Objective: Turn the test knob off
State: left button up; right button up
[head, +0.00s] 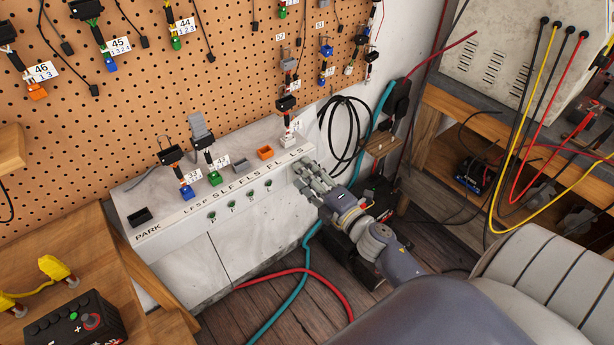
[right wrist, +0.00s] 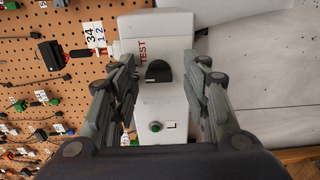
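The test knob (right wrist: 158,72) is a black, half-round knob on a pale panel, beside the red word TEST, in the right wrist view. My right gripper (right wrist: 159,62) is open, with one finger on each side of the knob and gaps between fingers and knob. In the head view my right gripper (head: 306,176) is at the right end of the white test bench (head: 245,235), and the knob is hidden there. I cannot tell whether the knob is on or off. My left gripper is not in view.
A green light or button (right wrist: 156,127) sits below the knob. Connectors stand along the bench, including an orange one (head: 265,152) and a white one (head: 291,139). Tagged harnesses hang on the pegboard (head: 235,70). A black cable coil (head: 345,130) and a teal hose (head: 295,262) are near my right arm.

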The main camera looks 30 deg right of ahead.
jog(key=shift+s, duration=0.1)
jog(key=s, duration=1.2)
jog(key=shift+d, duration=0.45)
jog(key=shift+w, duration=0.1)
jog(key=s+a+f+m+g+h, duration=0.1)
jog(key=s+f+m+g, duration=0.25)
jog(key=f, duration=0.75)
jog(key=s+a+f+m+g, duration=0.2)
jog(key=f+m, duration=0.2)
jog(key=f, duration=0.8)
jog(key=s+a+f+m+g+h, duration=0.1)
jog(key=s+f+m+g, duration=0.25)
jog(key=f, duration=0.75)
jog(key=s+a+f+m+g, duration=0.3)
jog(key=s+f, duration=0.5)
jog(key=s, duration=0.4)
jog(key=s+a+f+m+g, duration=0.2)
jog(key=s+f+g, duration=0.3)
jog(key=s+f, duration=0.4)
jog(key=s, duration=0.2)
jog(key=shift+s+a+m+y, duration=0.35)
jog(key=shift+a+m+y, duration=0.05)
